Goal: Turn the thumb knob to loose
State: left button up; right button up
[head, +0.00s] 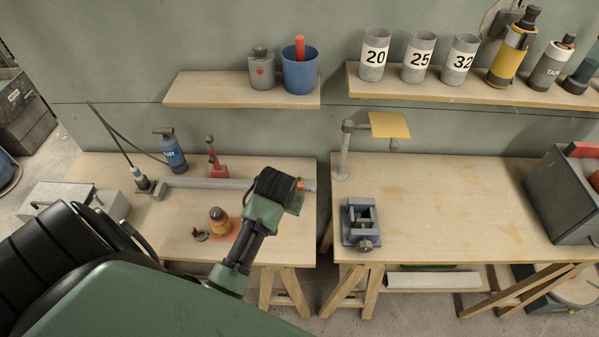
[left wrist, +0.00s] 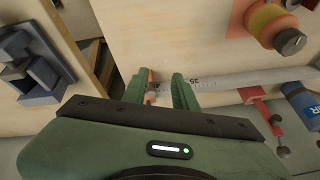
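My left gripper (head: 287,192) hangs over this end. A small pale rounded part (left wrist: 153,95) and an orange edge show between the fingers. I cannot tell if this part is the thumb knob, which way it is turned, or whether a finger touches it. My right gripper is in neither view.
A blue-grey vise (head: 361,224) and a stand with a yellow plate (head: 390,125) are on the right bench, whose middle is clear.

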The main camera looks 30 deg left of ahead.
pick_arm(q)
jog(key=w+a+r+n, duration=0.1)
jog(key=w+a+n, duration=0.15)
jog(key=w, duration=0.45)
send_near(300, 177)
jog(key=f, duration=0.1)
jog(key=shift+n, duration=0.45)
jog(key=x, duration=0.8)
jog(key=shift+w+a+r, duration=0.25)
jog(key=shift+w, duration=0.05)
grip_shut()
